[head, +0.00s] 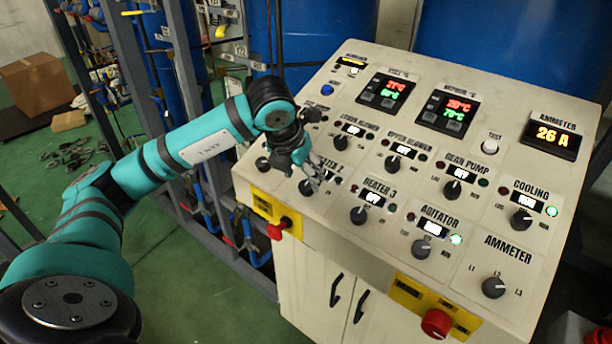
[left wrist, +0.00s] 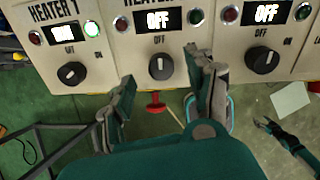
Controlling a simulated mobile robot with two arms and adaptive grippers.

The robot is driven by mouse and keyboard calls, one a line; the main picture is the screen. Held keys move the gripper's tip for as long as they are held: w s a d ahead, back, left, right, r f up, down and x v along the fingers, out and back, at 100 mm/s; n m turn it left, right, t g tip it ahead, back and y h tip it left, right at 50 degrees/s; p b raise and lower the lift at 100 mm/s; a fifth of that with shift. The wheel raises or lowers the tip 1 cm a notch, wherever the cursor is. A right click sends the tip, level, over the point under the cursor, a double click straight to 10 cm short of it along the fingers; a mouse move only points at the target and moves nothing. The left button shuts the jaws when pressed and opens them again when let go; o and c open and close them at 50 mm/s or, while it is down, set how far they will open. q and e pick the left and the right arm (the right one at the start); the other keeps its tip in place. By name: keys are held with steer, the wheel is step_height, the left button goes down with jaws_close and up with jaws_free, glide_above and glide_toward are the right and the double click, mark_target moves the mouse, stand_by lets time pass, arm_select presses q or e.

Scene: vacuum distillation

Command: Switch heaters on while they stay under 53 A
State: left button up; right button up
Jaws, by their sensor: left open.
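The control panel (head: 390,240) shows in the head view, with an ammeter display (head: 557,137) reading 26 A. My left gripper (head: 308,172) is over the heater 2 knob (head: 306,188) and partly hides that label and display. In the left wrist view, the open fingers of the left gripper (left wrist: 163,88) stand either side of the middle heater knob (left wrist: 162,67); contact cannot be told. Its display reads OFF. The heater 1 knob (left wrist: 62,57) has its display ON and a lit green lamp. The heater 3 knob (left wrist: 263,60) has its display (left wrist: 268,14) OFF.
The agitator knob (head: 421,248), cooling knob (head: 521,219) and ammeter selector (head: 493,287) are to the right. A red emergency button (head: 436,323) sits on the front edge, with a red switch (head: 278,231) at left. Pipes and frames stand behind the arm.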

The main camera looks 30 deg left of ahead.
mark_target(306, 185)
arm_select(q)
steer(key=shift+p+x, duration=0.4)
steer(key=shift+x, duration=1.55)
steer(key=shift+s, duration=0.15)
steer(key=shift+c, duration=0.4)
arm_select(e)
steer(key=shift+s+a+r, duration=0.1)
steer(key=shift+s+r, duration=0.25)
steer(key=shift+s, duration=0.25)
steer(key=shift+s+r, duration=0.35)
steer(key=shift+s, duration=0.2)
